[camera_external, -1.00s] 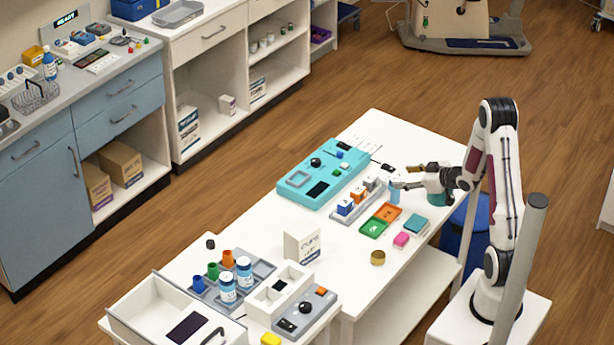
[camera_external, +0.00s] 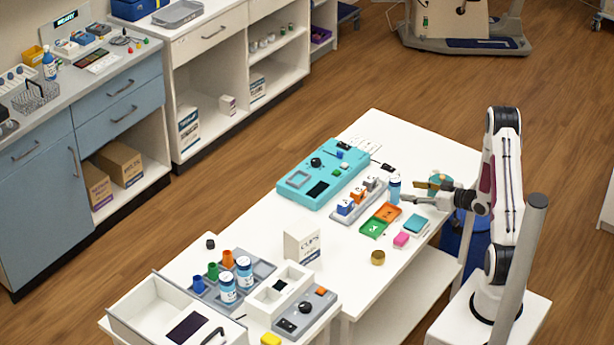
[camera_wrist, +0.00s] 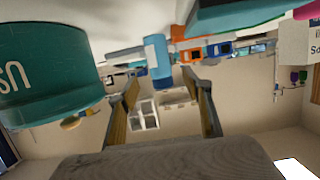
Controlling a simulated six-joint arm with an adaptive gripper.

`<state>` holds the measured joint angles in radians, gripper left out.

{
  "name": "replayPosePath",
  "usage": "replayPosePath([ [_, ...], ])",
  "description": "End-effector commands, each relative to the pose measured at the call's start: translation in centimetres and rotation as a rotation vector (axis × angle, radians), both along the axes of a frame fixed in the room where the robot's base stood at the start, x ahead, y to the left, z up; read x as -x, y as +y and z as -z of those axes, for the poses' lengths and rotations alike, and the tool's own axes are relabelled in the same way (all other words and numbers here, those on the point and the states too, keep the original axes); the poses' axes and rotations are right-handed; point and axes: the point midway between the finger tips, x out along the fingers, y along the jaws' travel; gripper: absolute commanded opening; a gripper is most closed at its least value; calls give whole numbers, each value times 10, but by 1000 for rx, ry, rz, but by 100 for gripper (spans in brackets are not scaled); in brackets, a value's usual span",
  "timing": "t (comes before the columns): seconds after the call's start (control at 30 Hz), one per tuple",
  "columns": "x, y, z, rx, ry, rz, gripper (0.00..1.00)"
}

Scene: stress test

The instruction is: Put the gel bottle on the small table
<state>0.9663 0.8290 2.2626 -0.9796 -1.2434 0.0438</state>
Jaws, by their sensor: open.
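The blue bottle with a white band (camera_external: 394,190), likely the gel bottle, stands upright on the long white table (camera_external: 345,262), close to the grey block rack. My gripper (camera_external: 414,199) is just right of the bottle, low over the table's right edge, open and empty. In the wrist view the blue bottle (camera_wrist: 157,60) shows beyond and between the tips of my open gripper (camera_wrist: 160,82), apart from them as far as I can tell. I cannot tell which surface is the small table.
A teal tub (camera_wrist: 50,75) looms large beside my gripper. The grey rack (camera_external: 358,202) is just left of the bottle. A box marked CUPS (camera_external: 302,246) stands further left.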

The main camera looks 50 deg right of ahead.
Motion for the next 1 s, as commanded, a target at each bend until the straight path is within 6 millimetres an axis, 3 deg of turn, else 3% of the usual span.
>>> replayPosePath([
  [0.4, -23, 0, 7, 0, 1, -1, 49],
  [0.83, -26, 0, 8, 0, 1, 0, 49],
  [1.0, -36, 1, 11, 0, 1, -2, 49],
])
